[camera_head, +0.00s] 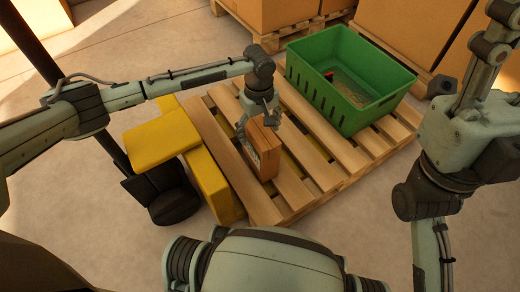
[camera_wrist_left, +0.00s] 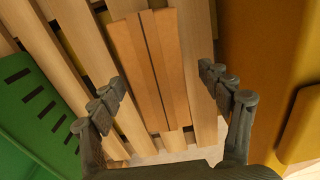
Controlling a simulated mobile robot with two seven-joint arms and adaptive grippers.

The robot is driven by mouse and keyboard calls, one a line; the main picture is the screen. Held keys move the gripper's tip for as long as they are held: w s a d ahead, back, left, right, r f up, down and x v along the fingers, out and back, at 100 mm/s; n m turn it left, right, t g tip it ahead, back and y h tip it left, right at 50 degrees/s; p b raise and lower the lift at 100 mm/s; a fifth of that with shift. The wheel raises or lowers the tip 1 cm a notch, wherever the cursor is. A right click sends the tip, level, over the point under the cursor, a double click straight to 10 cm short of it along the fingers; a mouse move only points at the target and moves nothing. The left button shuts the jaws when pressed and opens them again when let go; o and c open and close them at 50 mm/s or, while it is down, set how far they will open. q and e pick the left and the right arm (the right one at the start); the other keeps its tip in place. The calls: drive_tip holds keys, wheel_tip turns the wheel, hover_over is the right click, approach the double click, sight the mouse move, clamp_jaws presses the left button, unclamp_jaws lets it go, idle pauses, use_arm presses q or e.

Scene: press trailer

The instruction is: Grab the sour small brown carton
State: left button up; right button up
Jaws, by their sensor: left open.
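A small brown carton (camera_head: 264,150) stands upright on the wooden pallet in the head view. My left gripper (camera_head: 254,126) is right above it, pointing down, its fingers at the carton's top. In the left wrist view the brown carton (camera_wrist_left: 152,65) shows from above, with a seam along its top. It lies between the two spread fingers of my left gripper (camera_wrist_left: 165,88), with room on both sides. The left gripper is open and holds nothing. My right arm is at the right of the head view, but its gripper fingers do not show.
A green crate (camera_head: 345,112) stands on the pallet (camera_head: 262,205) behind and right of the carton, with a small red thing inside. Large cardboard boxes (camera_head: 405,28) stand at the back. Bare pallet slats lie around the carton.

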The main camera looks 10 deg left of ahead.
use_arm(q)
wheel_tip(320, 180, down, 4)
drive_tip(key=shift+w+f+b, duration=0.1)
drive_tip(key=shift+b, duration=0.7)
drive_tip(key=shift+d, duration=0.1)
drive_tip(key=shift+c, duration=0.5)
drive_tip(key=c, duration=1.7)
